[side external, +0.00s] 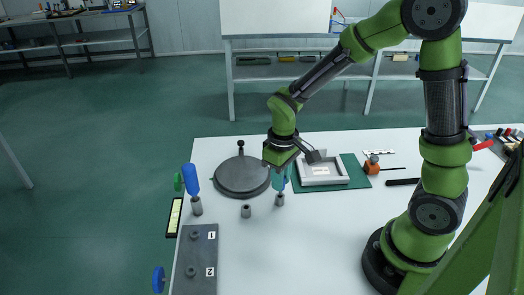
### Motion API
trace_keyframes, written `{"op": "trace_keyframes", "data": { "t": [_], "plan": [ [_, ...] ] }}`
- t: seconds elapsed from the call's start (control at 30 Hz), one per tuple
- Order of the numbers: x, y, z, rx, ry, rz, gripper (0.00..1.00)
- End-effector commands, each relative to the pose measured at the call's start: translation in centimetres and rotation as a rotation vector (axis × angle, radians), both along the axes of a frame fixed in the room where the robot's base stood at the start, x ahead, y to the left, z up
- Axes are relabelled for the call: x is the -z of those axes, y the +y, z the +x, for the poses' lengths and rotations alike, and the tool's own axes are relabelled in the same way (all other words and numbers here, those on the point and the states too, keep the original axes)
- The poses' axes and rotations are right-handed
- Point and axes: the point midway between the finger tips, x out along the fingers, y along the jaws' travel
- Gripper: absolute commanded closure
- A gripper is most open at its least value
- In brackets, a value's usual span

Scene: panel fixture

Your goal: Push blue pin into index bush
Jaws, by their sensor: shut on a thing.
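My gripper (280,186) points down over the table's middle and is shut on a blue pin (281,184). Its fingers partly hide the pin's blue handle. A grey cylinder (280,200) is directly below the handle; I cannot tell whether it is a holder or whether the pin sits in it. Another blue pin (191,178) stands slightly tilted at the left, over a grey cylinder (196,207). A grey panel (203,257) at the front left bears two dark round bushes (194,237), (191,270), beside labels 1 and 2. Which is the index bush cannot be told.
An empty-looking grey cylinder (246,211) stands between the pins. A dark round plate (242,176) with a knob lies behind. A light tray (320,171) sits on a green mat (357,173). A blue knob (158,279) and green knob (178,182) are at the left edge. The front middle is clear.

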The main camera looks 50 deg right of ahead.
Motion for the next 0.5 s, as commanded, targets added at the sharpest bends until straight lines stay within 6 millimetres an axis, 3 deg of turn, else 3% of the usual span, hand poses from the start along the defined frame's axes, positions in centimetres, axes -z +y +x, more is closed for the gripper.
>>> {"op": "trace_keyframes", "data": {
  "t": [0.5],
  "plan": [
    [1.2,0.0,0.0,-0.001,0.000,0.000,1.00]
  ]
}}
